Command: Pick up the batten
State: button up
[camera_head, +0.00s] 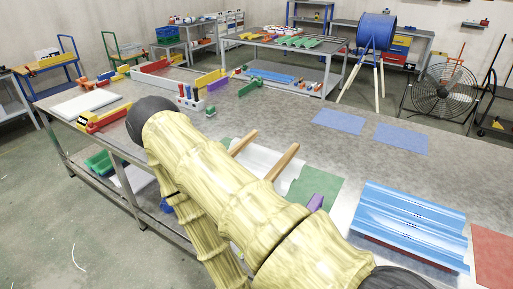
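Two light-brown wooden sticks (282,163) (243,143), batten-like, show beyond my arm on the near worktable. They lie over a white piece (262,158) and a green mat (318,184). My arm covers their near ends, so I cannot tell their full length or which one is the batten. A blue corrugated sheet (412,222) lies to the right, over something red. My yellow arm crosses the middle of the view. My gripper is not in view.
The grey worktable (365,165) has bare room behind the sticks. Two flat blue mats (338,122) (402,138) lie there, and a red mat (494,252) at the right. A small rack of tools (190,98) and coloured pieces stand at the far left.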

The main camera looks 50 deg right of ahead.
aim_at(236, 149)
jog(key=z, duration=1.05)
jog(key=i, duration=0.15)
